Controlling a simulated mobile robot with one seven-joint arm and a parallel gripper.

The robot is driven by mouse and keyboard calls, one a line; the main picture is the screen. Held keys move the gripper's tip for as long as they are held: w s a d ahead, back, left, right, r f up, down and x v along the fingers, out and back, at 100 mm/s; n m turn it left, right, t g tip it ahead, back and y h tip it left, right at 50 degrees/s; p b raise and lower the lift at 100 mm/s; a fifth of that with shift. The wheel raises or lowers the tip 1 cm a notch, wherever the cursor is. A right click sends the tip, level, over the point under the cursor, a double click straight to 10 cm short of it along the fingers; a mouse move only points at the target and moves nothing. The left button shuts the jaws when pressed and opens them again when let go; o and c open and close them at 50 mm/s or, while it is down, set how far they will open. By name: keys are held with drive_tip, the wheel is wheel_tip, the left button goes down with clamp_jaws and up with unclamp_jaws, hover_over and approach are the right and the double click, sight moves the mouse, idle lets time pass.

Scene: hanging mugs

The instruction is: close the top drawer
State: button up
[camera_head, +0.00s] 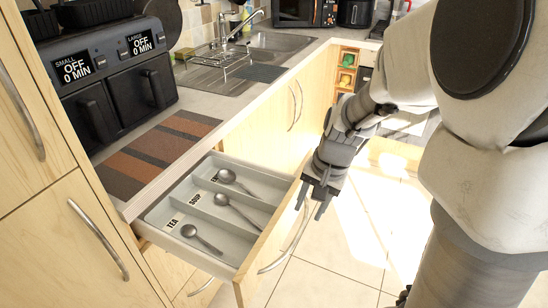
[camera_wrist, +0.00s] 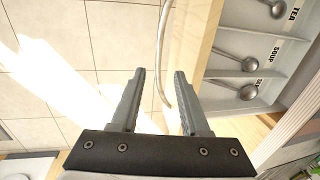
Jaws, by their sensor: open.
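The top drawer (camera_head: 262,243) is pulled out from the counter in the head view. Its light wood front and curved metal handle (camera_head: 286,240) face right. Inside is a grey tray with three labelled compartments, TEA, SOUP and a third partly hidden label, each with a spoon. My gripper (camera_head: 322,207) is at the far end of the drawer front, on its outer side. In the wrist view my gripper (camera_wrist: 158,80) has its two fingers apart with nothing held. There the drawer front (camera_wrist: 195,50) and the handle (camera_wrist: 162,55) lie ahead of the fingers. I cannot tell whether a finger touches them.
A black two-drawer air fryer (camera_head: 115,75) and a striped mat (camera_head: 155,155) are on the counter above the drawer. Tall wooden cabinets (camera_head: 60,230) stand at the left. The tiled floor (camera_head: 340,255) in front of the drawer is clear.

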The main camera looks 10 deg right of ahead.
sight(300, 230)
drive_tip(key=f, duration=0.2)
drive_tip(key=f+b, duration=0.1)
drive_tip(key=f, duration=0.2)
drive_tip(key=w+a+f+b, duration=0.1)
drive_tip(key=f, duration=0.1)
drive_tip(key=shift+a+f, duration=0.1)
drive_tip(key=shift+f, duration=0.2)
clamp_jaws()
idle(1.0)
